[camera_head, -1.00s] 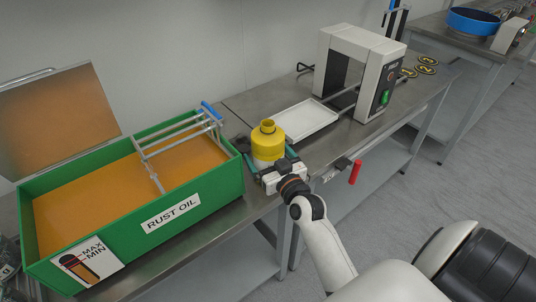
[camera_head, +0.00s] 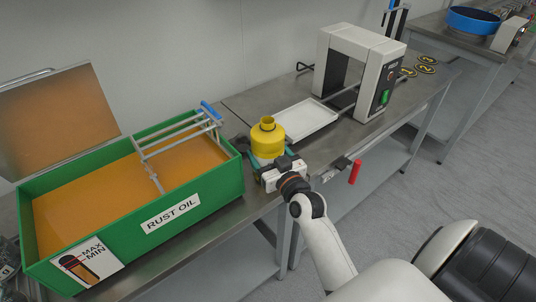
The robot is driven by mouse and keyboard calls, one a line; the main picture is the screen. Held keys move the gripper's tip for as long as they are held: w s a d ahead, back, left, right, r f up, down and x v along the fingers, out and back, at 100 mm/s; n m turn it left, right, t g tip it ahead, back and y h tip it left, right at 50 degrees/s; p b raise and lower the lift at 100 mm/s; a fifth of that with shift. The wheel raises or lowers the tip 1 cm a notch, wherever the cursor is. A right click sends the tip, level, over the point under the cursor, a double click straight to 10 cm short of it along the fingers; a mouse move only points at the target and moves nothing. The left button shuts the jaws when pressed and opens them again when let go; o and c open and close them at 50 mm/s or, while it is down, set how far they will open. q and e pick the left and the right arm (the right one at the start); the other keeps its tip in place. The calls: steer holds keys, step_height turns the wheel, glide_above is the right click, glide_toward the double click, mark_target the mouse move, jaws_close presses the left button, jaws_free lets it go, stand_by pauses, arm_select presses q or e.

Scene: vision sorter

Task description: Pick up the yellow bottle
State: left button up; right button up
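The yellow bottle (camera_head: 267,138) stands upright at the front of the metal bench, just right of the green tank, with its open neck up. My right gripper (camera_head: 268,157) comes from the front right, with one finger on each side of the bottle's lower part. It looks shut on the bottle. The gripper body hides the bottle's base, so I cannot tell whether it touches the bench. My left gripper is not in view.
A green tank (camera_head: 206,213) labelled RUST OIL, with a metal rack (camera_head: 180,132), is close on the left. A white tray (camera_head: 305,121) lies behind the bottle to the right, before a white arch-shaped machine (camera_head: 382,75). A red handle (camera_head: 355,172) sticks out at the bench's front edge.

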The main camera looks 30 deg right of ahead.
mark_target(271, 129)
steer(key=shift+r+p, duration=0.65)
steer(key=shift+r, duration=4)
steer(key=shift+r, duration=0.15)
